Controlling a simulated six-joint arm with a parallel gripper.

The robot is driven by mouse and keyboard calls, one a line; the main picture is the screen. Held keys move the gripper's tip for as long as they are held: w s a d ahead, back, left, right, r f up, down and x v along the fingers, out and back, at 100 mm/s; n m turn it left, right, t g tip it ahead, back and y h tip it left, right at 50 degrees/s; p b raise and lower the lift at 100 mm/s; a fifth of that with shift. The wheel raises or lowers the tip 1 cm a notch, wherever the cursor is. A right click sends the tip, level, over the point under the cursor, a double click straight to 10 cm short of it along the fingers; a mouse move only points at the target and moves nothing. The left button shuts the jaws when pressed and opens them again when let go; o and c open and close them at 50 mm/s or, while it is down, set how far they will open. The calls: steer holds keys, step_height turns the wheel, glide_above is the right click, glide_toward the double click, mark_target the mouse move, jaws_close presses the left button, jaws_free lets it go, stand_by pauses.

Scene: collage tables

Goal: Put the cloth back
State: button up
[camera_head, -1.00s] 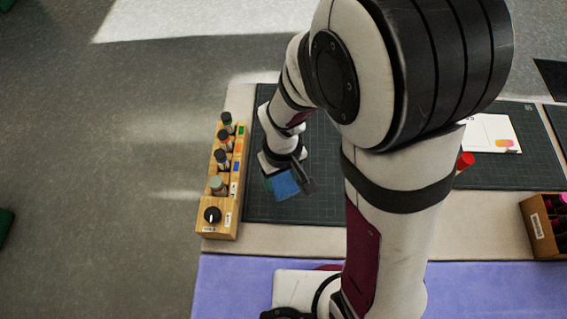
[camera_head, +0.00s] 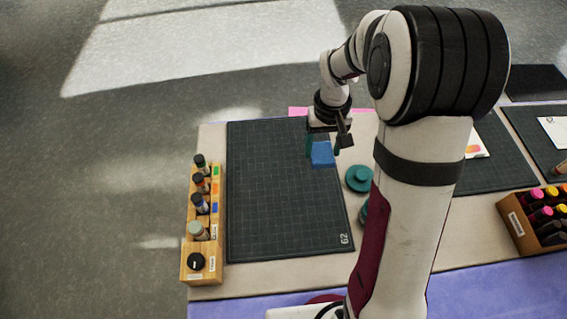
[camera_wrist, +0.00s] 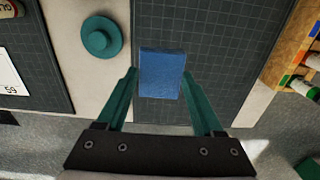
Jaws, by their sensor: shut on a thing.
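In the wrist view the blue cloth (camera_wrist: 161,75) sits between the two teal fingers of my gripper (camera_wrist: 160,86). My gripper (camera_head: 324,142) is shut on the cloth, with the fingers at its two sides. The mat lies below it, and the cloth's height above the mat is hard to tell.
A wooden rack (camera_head: 203,268) with several bottles stands left of the mat. A round teal lidded thing (camera_head: 360,178) is right of the mat; another is partly hidden by my arm. A pink sheet (camera_head: 299,111) lies behind. A marker box (camera_head: 516,222) stands at right. The mat is clear.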

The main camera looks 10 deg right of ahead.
glide_above(284, 168)
step_height(284, 168, down, 5)
steer(key=shift+s+d+f, duration=0.15)
steer(key=shift+a+f, duration=0.2)
steer(key=shift+f, duration=1.9)
steer(key=shift+f, duration=0.1)
steer(key=o, duration=1.5)
steer(key=shift+c, duration=0.2)
